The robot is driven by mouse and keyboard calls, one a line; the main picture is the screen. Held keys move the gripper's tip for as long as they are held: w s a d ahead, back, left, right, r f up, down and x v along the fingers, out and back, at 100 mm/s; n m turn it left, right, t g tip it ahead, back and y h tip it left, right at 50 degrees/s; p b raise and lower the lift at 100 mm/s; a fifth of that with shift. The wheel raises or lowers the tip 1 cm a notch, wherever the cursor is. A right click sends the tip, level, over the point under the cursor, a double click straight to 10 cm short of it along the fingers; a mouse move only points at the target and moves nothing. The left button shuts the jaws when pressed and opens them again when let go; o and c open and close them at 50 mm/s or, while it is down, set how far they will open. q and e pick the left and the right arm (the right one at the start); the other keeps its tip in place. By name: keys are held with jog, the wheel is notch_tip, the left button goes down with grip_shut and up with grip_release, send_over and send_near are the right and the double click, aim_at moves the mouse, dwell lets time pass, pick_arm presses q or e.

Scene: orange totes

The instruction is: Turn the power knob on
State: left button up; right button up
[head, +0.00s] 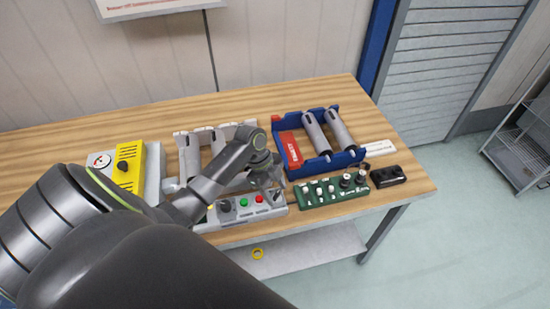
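A grey control panel (243,217) lies near the table's front edge. On it are a dark knob (225,206), a green button (243,202) and a red button (259,198). Another dark control shows at its right end, partly under my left gripper (267,183). That gripper points down over the right part of the panel. Its fingers are too small to tell whether they are open or touching anything. A yellow box with a black knob (124,166) stands at the left. I cannot tell which knob is the power knob. My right gripper is not in view.
A blue tray (343,160) with grey cylinders stands behind a green board (331,189) with several knobs. A grey rack (186,165) with cylinders is partly hidden by my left arm. A black box (388,177) sits at the right. The table (60,149) is clear at the back left.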

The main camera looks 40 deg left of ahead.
pick_arm(q)
jog(key=b+v, duration=0.3)
jog(key=v, duration=1.4)
jog(key=shift+r+b, duration=0.15)
jog(key=shift+b, duration=0.15)
jog(key=shift+a, duration=0.1)
